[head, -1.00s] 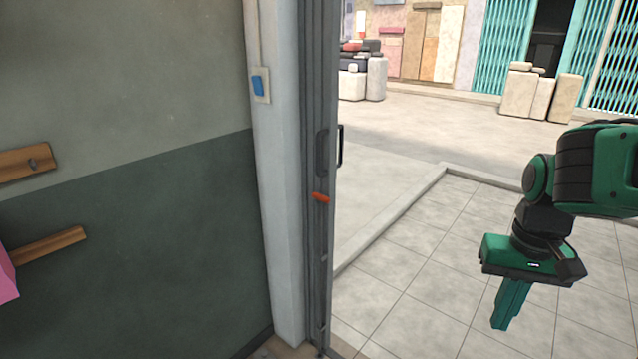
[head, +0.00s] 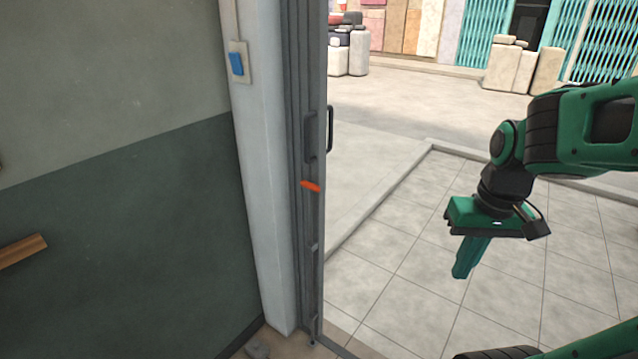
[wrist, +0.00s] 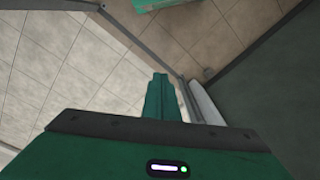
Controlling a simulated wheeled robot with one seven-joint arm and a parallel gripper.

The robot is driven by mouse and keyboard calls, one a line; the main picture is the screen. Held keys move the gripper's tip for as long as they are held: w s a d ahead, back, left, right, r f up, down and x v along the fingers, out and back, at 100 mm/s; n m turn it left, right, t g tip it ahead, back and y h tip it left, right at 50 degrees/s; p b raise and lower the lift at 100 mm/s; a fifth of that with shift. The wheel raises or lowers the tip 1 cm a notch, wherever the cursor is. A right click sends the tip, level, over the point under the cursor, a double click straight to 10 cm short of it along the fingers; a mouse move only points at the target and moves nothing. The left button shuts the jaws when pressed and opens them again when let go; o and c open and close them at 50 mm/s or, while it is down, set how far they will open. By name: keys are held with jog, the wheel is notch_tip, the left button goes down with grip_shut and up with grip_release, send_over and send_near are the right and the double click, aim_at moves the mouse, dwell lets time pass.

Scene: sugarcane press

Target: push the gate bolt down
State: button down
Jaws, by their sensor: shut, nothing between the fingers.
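The gate bolt shows as an orange handle (head: 310,186) on the grey folded gate (head: 312,235) in the head view. The handle sticks out sideways about midway up the gate edge, below a dark pull handle. My gripper (head: 464,274) is to the right of the gate, over the tiled floor, pointing down. Its teal fingers are together and hold nothing. It is well apart from the bolt. In the wrist view the shut fingers (wrist: 159,82) point toward the floor, and the orange handle cannot be made out there.
A pale pillar (head: 258,180) and a green-grey wall stand left of the gate. A blue switch (head: 236,64) is on the pillar. A wooden bar (head: 20,252) juts from the wall. The doorway to the right opens onto clear tiles (head: 400,290). Pale sacks (head: 510,68) stand far off.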

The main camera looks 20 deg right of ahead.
jog(key=w+a+n+t+y, duration=0.3)
jog(key=w, duration=0.9)
jog(key=w+a+r+n+t+y, duration=0.1)
jog(key=w+a+n+t+y, duration=0.2)
jog(key=w, duration=0.9)
jog(key=w+a+r+n+t+y, duration=0.1)
jog(key=w+n+t, duration=0.4)
jog(key=w, duration=0.7)
jog(key=shift+a+r+y, duration=0.15)
jog(key=shift+a+y, duration=0.75)
jog(key=shift+a, duration=0.25)
jog(key=shift+w, duration=0.1)
send_over(318, 187)
notch_tip(318, 187, down, 2)
jog(key=shift+a+f, duration=0.1)
jog(key=shift+f, duration=0.15)
notch_tip(318, 187, down, 2)
jog(key=shift+f, duration=1)
